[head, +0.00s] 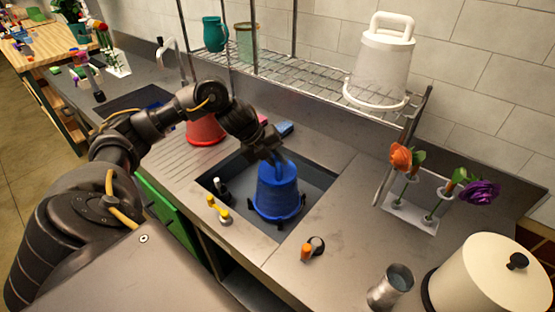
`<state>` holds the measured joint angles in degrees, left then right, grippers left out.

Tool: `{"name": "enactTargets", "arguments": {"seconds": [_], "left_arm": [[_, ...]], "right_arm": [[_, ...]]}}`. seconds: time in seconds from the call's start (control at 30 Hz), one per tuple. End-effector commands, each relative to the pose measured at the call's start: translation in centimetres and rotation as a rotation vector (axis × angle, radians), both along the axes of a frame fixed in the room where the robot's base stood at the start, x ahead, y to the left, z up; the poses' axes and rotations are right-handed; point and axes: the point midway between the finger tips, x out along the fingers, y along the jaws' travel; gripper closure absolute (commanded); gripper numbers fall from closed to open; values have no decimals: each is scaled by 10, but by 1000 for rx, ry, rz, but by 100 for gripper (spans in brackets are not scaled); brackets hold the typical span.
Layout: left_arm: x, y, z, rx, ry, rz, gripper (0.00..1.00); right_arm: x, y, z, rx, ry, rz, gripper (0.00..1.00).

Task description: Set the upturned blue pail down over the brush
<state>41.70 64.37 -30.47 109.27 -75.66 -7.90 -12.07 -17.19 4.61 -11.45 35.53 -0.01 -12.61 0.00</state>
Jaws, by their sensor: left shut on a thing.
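The blue pail (278,192) is upturned, with its wide rim down and its handle up, in or just above the sink basin (322,178). My left gripper (274,158) reaches in from the upper left and is shut on the pail's handle. Dark prongs show around the pail's lower rim; I cannot tell what they belong to, or whether the rim touches anything. I cannot make out the brush for certain; anything beneath the pail is hidden. My right gripper is out of view.
A black item (221,188) stands at the basin's left, and a yellow-handled item (218,209) lies at its front edge. An orange-and-black item (313,247) and a metal cup (390,287) are nearer. A red pail (205,130) stands behind my arm. A wire rack (300,82) hangs above.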

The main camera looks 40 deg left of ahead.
Motion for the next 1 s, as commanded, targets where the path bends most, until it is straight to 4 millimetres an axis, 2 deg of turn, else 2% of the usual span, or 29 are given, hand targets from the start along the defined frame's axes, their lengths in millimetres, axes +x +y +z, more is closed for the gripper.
{"name": "enactTargets", "arguments": {"seconds": [0.27, 0.3, 0.47, 0.77, 0.87, 1.0], "left_arm": [[0, 0, 0, 0, -1, 1, 100], [0, 0, 0, 0, -1, 1, 81], [0, 0, 0, 0, -1, 1, 60], [0, 1, 0, 1, -1, 1, 59], [-3, 4, 7, 2, -3, 0, 59], [-13, 14, 27, 3, -5, 0, 59]], "right_arm": [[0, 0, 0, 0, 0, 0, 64], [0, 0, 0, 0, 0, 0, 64], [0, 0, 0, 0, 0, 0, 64], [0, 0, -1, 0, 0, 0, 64], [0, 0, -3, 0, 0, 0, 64], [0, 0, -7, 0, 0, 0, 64]]}}
